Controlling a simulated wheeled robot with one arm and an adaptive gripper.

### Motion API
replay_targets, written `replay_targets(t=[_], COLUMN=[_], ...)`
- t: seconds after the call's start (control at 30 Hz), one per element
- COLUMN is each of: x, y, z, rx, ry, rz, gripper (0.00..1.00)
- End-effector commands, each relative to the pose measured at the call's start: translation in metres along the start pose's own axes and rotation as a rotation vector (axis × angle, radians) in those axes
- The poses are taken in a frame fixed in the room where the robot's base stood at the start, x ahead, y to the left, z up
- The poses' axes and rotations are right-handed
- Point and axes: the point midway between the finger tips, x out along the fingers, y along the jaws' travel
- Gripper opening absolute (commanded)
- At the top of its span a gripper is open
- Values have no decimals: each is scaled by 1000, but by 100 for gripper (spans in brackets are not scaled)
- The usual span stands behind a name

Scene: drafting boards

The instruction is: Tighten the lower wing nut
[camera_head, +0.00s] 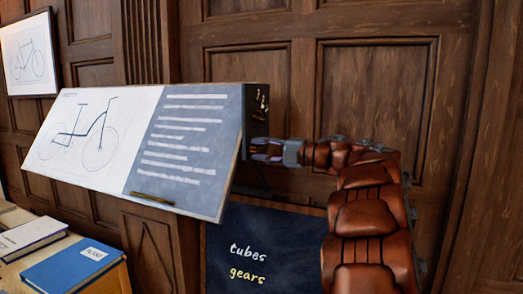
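The drafting board (236,190) is tilted, with a bicycle drawing and a blue panel of white lines on its face. Small brass-coloured fittings (261,98) show high on its dark right side; they look like the upper wing nut, but are too small to make out surely. My gripper (262,150) is at the lower part of that same side, its fingertips at or very near the board's edge. No lower wing nut can be made out; the fingers cover that spot. Whether they are closed on anything cannot be told.
A blue book (75,272) and a white-covered book (30,236) lie on a wooden surface at lower left. A dark chalkboard (225,265) reading "tubes" and "gears" stands below the board. A framed bicycle drawing (28,60) hangs at left. Wood panelling (375,90) is behind my arm.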

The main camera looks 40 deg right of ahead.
Motion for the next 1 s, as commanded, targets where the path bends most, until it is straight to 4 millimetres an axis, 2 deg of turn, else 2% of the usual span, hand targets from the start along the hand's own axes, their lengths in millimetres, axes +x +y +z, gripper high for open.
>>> replay_targets(t=[0.33,0.47,0.57,1.0], x=[0,-7,-20,-99], y=[0,0,0,0], z=[0,0,1,1], rx=[0,0,0,0], ry=[0,-1,-1,-5], rz=[-1,0,0,0], gripper=[45,45,45,45])
